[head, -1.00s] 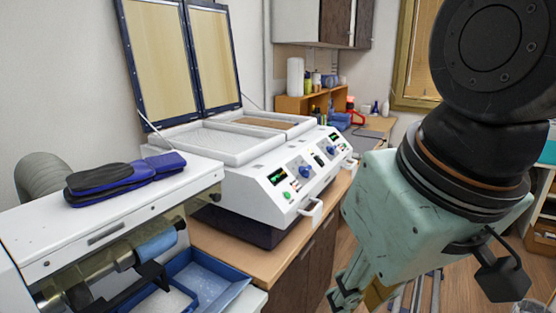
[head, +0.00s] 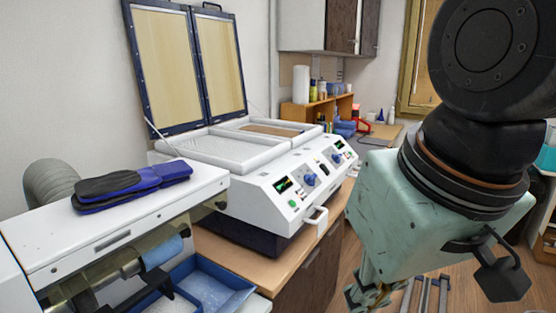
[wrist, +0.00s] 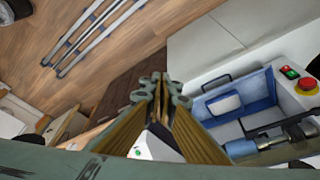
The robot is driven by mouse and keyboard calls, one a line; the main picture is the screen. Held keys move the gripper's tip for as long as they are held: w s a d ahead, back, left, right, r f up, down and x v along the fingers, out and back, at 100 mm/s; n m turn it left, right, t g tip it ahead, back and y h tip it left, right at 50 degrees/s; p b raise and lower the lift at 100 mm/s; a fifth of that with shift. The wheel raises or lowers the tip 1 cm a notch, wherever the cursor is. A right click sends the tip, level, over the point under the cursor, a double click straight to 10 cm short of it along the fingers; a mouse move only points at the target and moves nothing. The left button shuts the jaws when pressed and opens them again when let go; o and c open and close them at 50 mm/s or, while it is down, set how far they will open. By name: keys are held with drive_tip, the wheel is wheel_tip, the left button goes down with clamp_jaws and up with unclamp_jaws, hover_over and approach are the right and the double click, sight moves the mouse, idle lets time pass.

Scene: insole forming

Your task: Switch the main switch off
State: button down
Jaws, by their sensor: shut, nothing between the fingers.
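The white forming machine (head: 262,205) stands on the counter in the head view. Its sloped front panel has green displays, blue knobs, a dark switch (head: 325,168) in the middle and a small green button (head: 292,203). In the wrist view a green and red switch (wrist: 289,72) sits beside a red mushroom button (wrist: 307,84) on a white housing at the right. I cannot tell which control is the main switch. My gripper (wrist: 162,80) is shut and empty, apart from all these controls. In the head view it hangs low at the right, partly cut off by the frame.
The machine's twin-framed lid (head: 190,65) stands open. Blue and black insoles (head: 130,187) lie on a white machine (head: 120,225) at the left, above a blue tray (head: 215,285). A handle (head: 316,217) juts from the forming machine's front. Rails (wrist: 95,35) cross the wooden floor.

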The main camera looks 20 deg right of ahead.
drive_tip(key=w+d+r+m+g+p, duration=0.1)
drive_tip(key=w+d+r+m+p, duration=0.3)
drive_tip(key=w, duration=0.6)
drive_tip(key=w+d+r+m+p, duration=0.2)
drive_tip(key=w+r+m, duration=0.35)
drive_tip(key=w, duration=0.45)
drive_tip(key=w+d+r+m+g+p, duration=0.1)
drive_tip(key=w+d+r+m+p, duration=0.25)
drive_tip(key=w+r, duration=0.45)
drive_tip(key=w+d+f+m+p, duration=0.2)
drive_tip(key=w+d, duration=0.4)
drive_tip(key=w, duration=0.3)
drive_tip(key=w+d+f+m+p, duration=0.2)
drive_tip(key=w+d+m+p, duration=0.2)
drive_tip(key=w, duration=0.5)
drive_tip(key=w+d+f+m+g+p, duration=0.1)
drive_tip(key=w+d+f+m+p, duration=0.2)
drive_tip(key=w+d+m, duration=0.4)
drive_tip(key=w+m+p, duration=0.1)
drive_tip(key=w, duration=0.2)
drive_tip(key=shift+d+y, duration=0.3)
drive_tip(key=shift+d, duration=0.1)
drive_tip(key=shift+w+f, duration=0.1)
drive_tip(key=shift+f, duration=0.15)
